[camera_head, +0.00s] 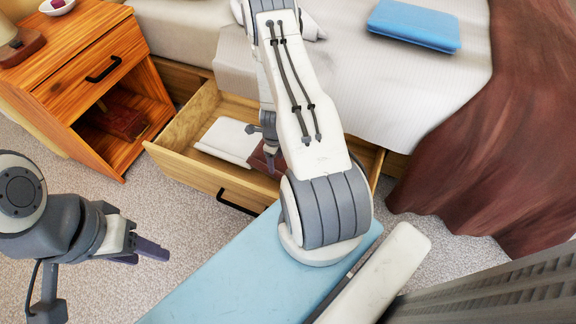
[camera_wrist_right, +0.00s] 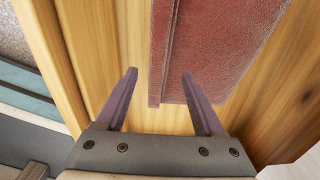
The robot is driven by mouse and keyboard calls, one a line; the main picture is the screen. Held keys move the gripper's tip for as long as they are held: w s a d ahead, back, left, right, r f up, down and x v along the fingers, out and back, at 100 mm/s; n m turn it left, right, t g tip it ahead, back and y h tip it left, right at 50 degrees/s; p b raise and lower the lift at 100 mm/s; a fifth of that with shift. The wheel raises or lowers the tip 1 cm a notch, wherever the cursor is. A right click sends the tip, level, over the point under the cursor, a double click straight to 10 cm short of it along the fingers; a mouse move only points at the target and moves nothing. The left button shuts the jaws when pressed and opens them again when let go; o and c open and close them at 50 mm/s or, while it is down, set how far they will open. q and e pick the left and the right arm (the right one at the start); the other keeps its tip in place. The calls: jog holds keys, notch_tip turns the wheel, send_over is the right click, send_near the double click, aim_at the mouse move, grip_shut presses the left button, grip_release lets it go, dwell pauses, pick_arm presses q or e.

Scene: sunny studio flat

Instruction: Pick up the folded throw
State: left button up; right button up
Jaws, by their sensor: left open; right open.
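A blue folded piece (camera_head: 415,24), which looks like the folded throw, lies flat on the bed at the upper right, apart from both grippers. My right arm reaches across the middle to the open drawer. My right gripper (camera_head: 269,160) points down into it, over its right part. In the right wrist view, the right gripper (camera_wrist_right: 160,73) is open and empty, with a dark red flat item (camera_wrist_right: 215,45) just ahead of its fingertips. That red item also shows in the head view (camera_head: 259,158), partly hidden by my arm. My left gripper (camera_head: 150,249) is open and empty over the carpet.
The open wooden drawer (camera_head: 190,172) under the bed also holds a white flat item (camera_head: 228,140). A nightstand (camera_head: 85,58) stands at the left with a white bowl (camera_head: 57,6) on it. A brown cloth (camera_head: 490,150) hangs off the bed at the right.

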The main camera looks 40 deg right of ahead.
jog(key=shift+s+a+f+b, duration=0.1)
jog(key=shift+a+f+b, duration=0.05)
jog(key=shift+f+b, duration=3.15)
jog(key=shift+r, duration=0.25)
grip_shut()
